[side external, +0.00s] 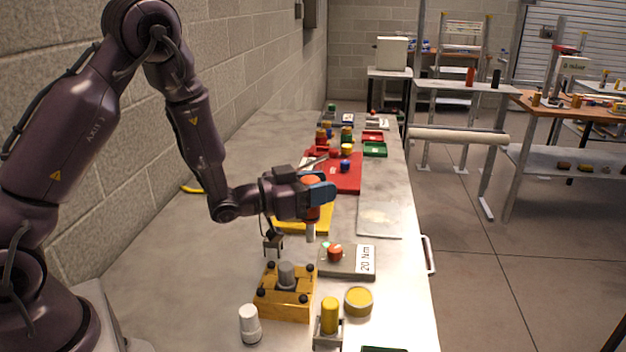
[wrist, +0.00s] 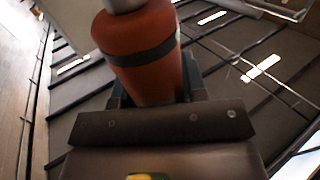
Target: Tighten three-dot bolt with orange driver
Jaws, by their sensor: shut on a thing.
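My gripper (side external: 318,192) is shut on the orange driver (side external: 312,212) and holds it in the air above the bench. The driver looks about upright, with its grey end (side external: 310,232) pointing down. In the wrist view the orange driver (wrist: 145,75) shows a dark band around its body. A yellow wooden block (side external: 272,303) stands in front of the gripper, nearer the camera. It has several black bolt heads near its corners and a grey cylinder (side external: 287,274) at its middle. The driver is apart from the block. Dot marks on the bolts are too small to make out.
A plate labelled 20 Nm (side external: 350,262) with a red knob lies right of the block. A white bottle (side external: 250,324), a yellow cylinder (side external: 329,316) and a round yellow tin (side external: 358,300) stand nearby. A yellow mat (side external: 288,225) and red mat (side external: 347,183) lie behind.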

